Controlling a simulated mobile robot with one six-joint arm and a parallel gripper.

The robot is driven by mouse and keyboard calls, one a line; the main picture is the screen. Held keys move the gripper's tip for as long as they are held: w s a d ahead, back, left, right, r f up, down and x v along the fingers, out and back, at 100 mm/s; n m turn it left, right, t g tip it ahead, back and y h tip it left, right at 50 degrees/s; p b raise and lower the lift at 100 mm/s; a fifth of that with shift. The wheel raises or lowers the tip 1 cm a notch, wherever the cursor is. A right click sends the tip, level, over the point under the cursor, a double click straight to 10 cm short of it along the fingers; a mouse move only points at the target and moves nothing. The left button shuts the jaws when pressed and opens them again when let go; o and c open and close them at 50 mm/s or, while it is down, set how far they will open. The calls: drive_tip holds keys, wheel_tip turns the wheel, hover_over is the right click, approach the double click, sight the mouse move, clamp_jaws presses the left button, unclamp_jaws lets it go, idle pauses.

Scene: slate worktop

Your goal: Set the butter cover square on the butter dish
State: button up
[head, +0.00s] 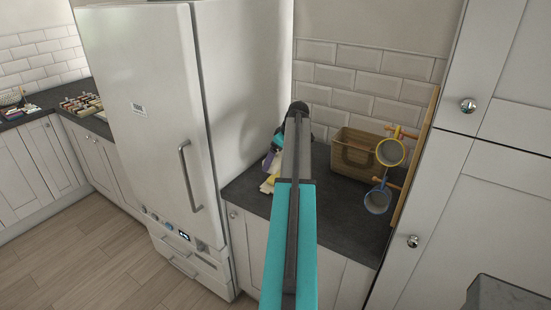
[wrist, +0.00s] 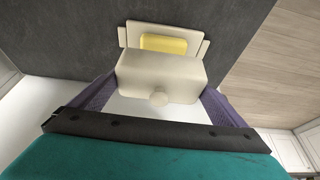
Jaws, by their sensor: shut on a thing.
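My gripper (wrist: 160,84) has its two purple fingers shut on the sides of the cream butter cover (wrist: 158,72), whose round knob faces the wrist camera. The cream butter dish (wrist: 197,28), with a yellow block of butter (wrist: 164,44) on it, lies beyond the cover on the dark worktop. The cover hides the near part of the dish, while the butter shows past its far edge. Cover and dish look roughly in line; I cannot tell the gap in height. In the head view my arm partly hides my gripper (head: 270,161) and the pale dish (head: 266,187).
On the slate worktop (head: 330,208), a wicker basket (head: 352,158) stands at the back right. A tall fridge (head: 150,110) borders the left side.

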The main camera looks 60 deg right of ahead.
drive_tip(key=shift+f+b, duration=1.6)
drive_tip(key=shift+f, duration=1.95)
drive_tip(key=o, duration=0.8)
drive_tip(key=b+v, duration=0.3)
drive_tip(key=v, duration=1)
drive_tip(key=shift+r+b, duration=0.35)
drive_tip(key=shift+b, duration=0.05)
drive_tip(key=shift+s, duration=0.1)
